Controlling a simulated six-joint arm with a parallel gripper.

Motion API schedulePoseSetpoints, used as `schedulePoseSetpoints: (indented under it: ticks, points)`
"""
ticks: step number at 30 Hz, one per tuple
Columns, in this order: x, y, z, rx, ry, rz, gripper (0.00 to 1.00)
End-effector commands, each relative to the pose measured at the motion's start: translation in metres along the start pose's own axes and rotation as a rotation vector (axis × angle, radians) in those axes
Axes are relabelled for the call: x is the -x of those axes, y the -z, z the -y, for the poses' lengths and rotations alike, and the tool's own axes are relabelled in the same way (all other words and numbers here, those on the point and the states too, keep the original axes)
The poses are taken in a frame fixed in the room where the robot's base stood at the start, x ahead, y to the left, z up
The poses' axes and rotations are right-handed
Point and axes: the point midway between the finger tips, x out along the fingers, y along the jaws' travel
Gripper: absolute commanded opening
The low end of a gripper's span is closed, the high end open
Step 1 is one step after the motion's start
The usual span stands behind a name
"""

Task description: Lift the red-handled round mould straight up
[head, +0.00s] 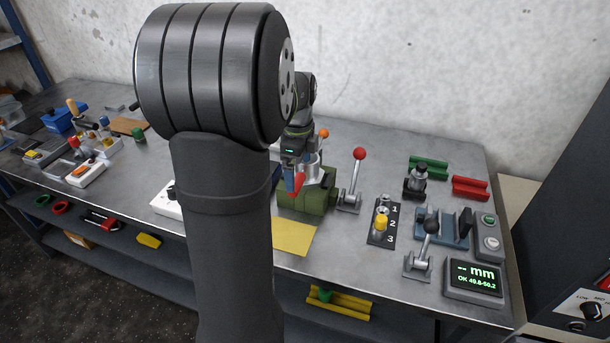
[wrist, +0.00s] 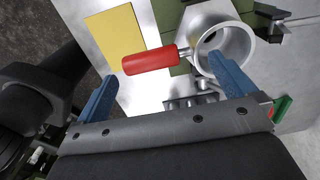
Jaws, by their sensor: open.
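The round mould is a silver open-topped ring (wrist: 226,50) with a red handle (wrist: 150,60) sticking out to the left in the wrist view. In the head view the red handle (head: 299,184) shows beside my gripper, above a green machine base (head: 308,200). My gripper (wrist: 164,70) is open, with blue fingers. The handle lies across the gap just beyond the fingertips in the wrist view. The right finger overlaps the ring's near edge in the picture; I cannot tell whether they touch. My gripper (head: 294,181) is partly hidden by my arm in the head view.
A yellow sheet (head: 294,236) lies in front of the green base. A red-knobbed lever (head: 357,170) stands close at its right. Farther right are a numbered selector plate (head: 383,223), a black-knobbed lever (head: 424,250) and a display (head: 474,278). My arm hides part of the bench.

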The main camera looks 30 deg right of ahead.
Motion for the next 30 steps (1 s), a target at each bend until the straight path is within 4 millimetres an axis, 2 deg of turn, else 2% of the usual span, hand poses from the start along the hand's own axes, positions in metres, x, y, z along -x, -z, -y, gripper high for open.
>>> schedulePoseSetpoints:
  ticks: [6,9,17,25,26,30]
  points:
    - [-0.034,-0.001,-0.004,0.001,-0.003,-0.001,1.00]
    - [-0.043,-0.001,-0.004,0.001,-0.001,-0.001,1.00]
    - [-0.046,-0.001,-0.004,0.001,0.002,0.000,1.00]
    - [-0.045,-0.001,-0.004,0.001,0.001,0.000,0.49]
    - [-0.045,-0.001,-0.003,0.001,0.003,0.000,0.46]
    - [-0.045,-0.001,-0.003,0.001,0.003,0.000,0.46]
